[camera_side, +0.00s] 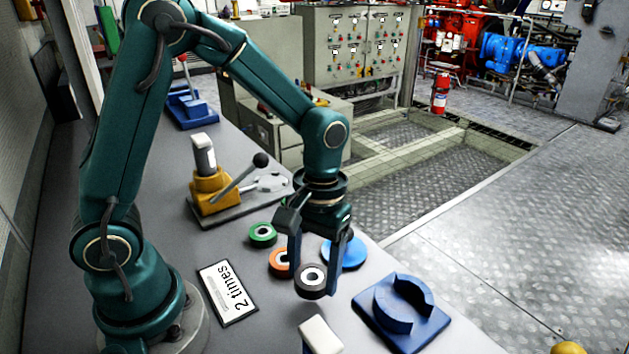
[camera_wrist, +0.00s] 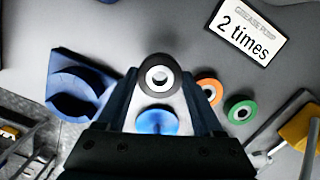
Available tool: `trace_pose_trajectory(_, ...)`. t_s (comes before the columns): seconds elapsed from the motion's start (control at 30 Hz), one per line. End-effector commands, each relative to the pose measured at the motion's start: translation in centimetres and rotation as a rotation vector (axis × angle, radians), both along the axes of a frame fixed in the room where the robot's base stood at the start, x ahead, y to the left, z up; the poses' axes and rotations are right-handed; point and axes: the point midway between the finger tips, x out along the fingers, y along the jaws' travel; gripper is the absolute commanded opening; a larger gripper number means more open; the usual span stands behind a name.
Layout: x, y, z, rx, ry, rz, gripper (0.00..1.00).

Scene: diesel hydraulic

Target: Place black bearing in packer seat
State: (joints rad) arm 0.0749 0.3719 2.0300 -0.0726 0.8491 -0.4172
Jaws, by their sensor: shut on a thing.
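My gripper (camera_side: 315,280) is shut on the black bearing (camera_side: 310,291), a black ring with a pale inner rim, and holds it between its fingertips. The wrist view shows the bearing (camera_wrist: 160,61) between the two fingers. A blue block with an open curved wall on a square base (camera_side: 400,312), which looks like the packer seat, lies right of the bearing and apart from it. In the wrist view this block (camera_wrist: 72,100) is left of the gripper. Whether the bearing touches the table is hard to tell.
An orange ring (camera_side: 279,262) and a green ring (camera_side: 262,234) lie behind the bearing. A blue disc (camera_side: 352,254) is partly hidden by my gripper. A yellow lever pump (camera_side: 210,190), a "2 times" sign (camera_side: 228,293) and a white-topped block (camera_side: 320,335) stand nearby.

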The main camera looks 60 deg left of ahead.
Motion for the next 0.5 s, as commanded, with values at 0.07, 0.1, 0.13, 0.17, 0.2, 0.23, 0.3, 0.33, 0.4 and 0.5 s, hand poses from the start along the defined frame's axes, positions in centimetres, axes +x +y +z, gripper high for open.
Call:
trace_pose_trajectory(0.07,-0.1,1.0,1.2,0.000,-0.005,0.007,0.00)
trace_pose_trajectory(0.1,-0.3,1.8,1.7,0.000,-0.005,0.009,0.00)
trace_pose_trajectory(0.13,-0.5,2.4,2.0,0.001,-0.006,0.010,0.00)
trace_pose_trajectory(0.17,-0.6,3.0,2.4,0.001,-0.006,0.010,0.00)
trace_pose_trajectory(0.2,-0.8,3.8,2.9,0.001,-0.006,0.009,0.00)
trace_pose_trajectory(0.23,-0.9,4.4,3.2,0.001,-0.007,0.010,0.00)
trace_pose_trajectory(0.3,-1.3,5.8,4.1,0.001,-0.006,0.011,0.00)
trace_pose_trajectory(0.33,-1.4,6.4,4.4,0.001,-0.006,0.011,0.00)
trace_pose_trajectory(0.4,-1.8,7.6,5.2,0.002,-0.006,0.010,0.00)
trace_pose_trajectory(0.5,-2.2,9.1,6.1,0.001,-0.004,0.007,0.00)
